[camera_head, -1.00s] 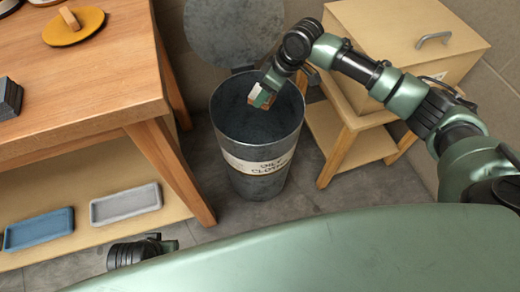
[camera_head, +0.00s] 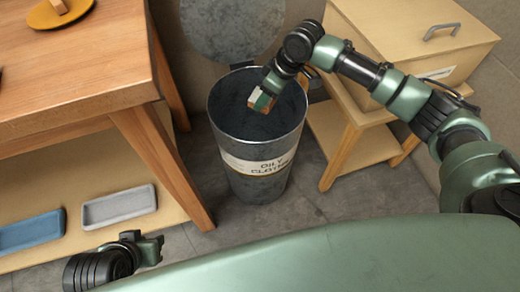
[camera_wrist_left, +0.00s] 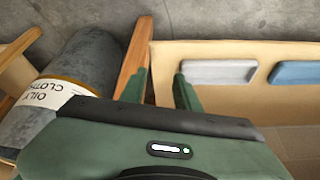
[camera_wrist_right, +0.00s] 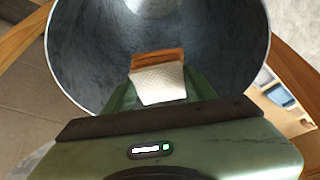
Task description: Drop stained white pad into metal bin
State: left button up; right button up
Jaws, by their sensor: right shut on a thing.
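The metal bin (camera_head: 225,140) stands open on the floor, with a label reading "OILY CLOTHS" (camera_head: 258,163). My right gripper (camera_head: 263,97) reaches over the bin's mouth, pointing down. It is shut on the stained white pad (camera_head: 256,98). In the right wrist view the white pad (camera_wrist_right: 160,86), with a brown-orange part at its far edge, sits between the fingertips, with the bin's dark inside (camera_wrist_right: 215,50) around it. My left gripper (camera_head: 150,249) is low at the front left, away from the bin. In the left wrist view its fingers (camera_wrist_left: 162,88) are apart and empty.
The bin's round lid (camera_head: 232,25) is raised behind it. A wooden table (camera_head: 75,75) stands left, with a grey tray (camera_head: 118,207) and a blue tray (camera_head: 30,232) on its lower shelf. A small wooden stand (camera_head: 350,150) bearing a drawer box (camera_head: 405,40) is close right of the bin.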

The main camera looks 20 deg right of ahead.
jog(key=o, duration=1.3)
jog(key=p+v, duration=0.1)
jog(key=v, duration=0.2)
jog(key=shift+w, duration=0.1)
jog(key=p+v, duration=0.1)
jog(key=v, duration=0.3)
pick_arm(q)
jog(key=shift+s+a+r+g, duration=0.2)
jog(key=shift+s+r+g, duration=0.15)
jog(key=shift+s, duration=0.25)
jog(key=shift+s+a+r+g, duration=0.15)
jog(key=shift+s+r+g, duration=0.1)
jog(key=shift+s+r, duration=0.25)
pick_arm(e)
jog(key=shift+s+d+r, duration=0.15)
jog(key=shift+s+r, duration=0.05)
jog(key=shift+r, duration=0.2)
pick_arm(q)
jog(key=shift+f, duration=0.1)
